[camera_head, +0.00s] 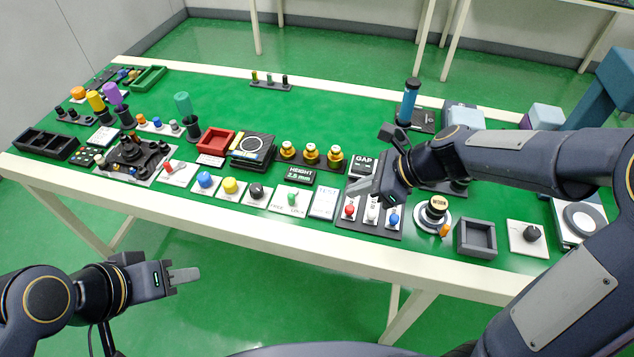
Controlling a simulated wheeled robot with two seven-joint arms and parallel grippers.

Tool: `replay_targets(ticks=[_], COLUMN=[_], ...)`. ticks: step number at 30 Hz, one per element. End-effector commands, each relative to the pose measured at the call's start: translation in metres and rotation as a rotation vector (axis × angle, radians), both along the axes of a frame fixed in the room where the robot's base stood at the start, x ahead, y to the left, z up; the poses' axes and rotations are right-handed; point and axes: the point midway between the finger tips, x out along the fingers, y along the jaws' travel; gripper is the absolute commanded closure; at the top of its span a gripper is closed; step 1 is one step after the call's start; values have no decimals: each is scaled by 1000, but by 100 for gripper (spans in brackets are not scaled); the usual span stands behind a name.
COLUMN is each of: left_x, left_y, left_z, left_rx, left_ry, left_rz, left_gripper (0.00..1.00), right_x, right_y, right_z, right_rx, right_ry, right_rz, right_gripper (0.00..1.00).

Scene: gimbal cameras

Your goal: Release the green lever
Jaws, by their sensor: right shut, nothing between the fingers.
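The green lever (292,198) stands on a small white plate near the front edge of the table, with lettering that seems to read FREE and LOCK. Nothing visible touches it. My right gripper (360,191) is to the right of the green lever and apart from it. It is shut and empty, above the panel with red, white and blue levers (372,222), and hides part of that panel's back. My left gripper (186,276) hangs in front of the table, over the floor, well away from the lever. Its finger gap is not clear from this angle.
A white TEST card (324,203) lies right of the green lever, and a black knob (257,191) stands to its left. A HEIGHT display (300,175) stands behind it. My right arm spans the table's right side. The back middle of the table (340,110) is clear.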

Motion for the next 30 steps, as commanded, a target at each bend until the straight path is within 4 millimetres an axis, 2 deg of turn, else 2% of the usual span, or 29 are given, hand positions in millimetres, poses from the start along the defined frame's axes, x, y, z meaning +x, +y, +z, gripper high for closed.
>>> replay_targets(ticks=[7,11,24,30], left_x=[0,0,0,0], left_y=[0,0,0,0], left_z=[-1,-5,-32,-28], left_rx=[0,0,0,0], left_ry=[0,0,0,0], left_rz=[0,0,0,0], left_gripper=[64,64,64,64], right_x=[1,3,23,33], right_y=[1,8,67,94], right_z=[-2,-11,-76,-72], right_rx=[-3,-5,-6,-6], right_ry=[-3,-3,-1,-5], right_rz=[2,4,4,6], right_gripper=[100,100,100,100])
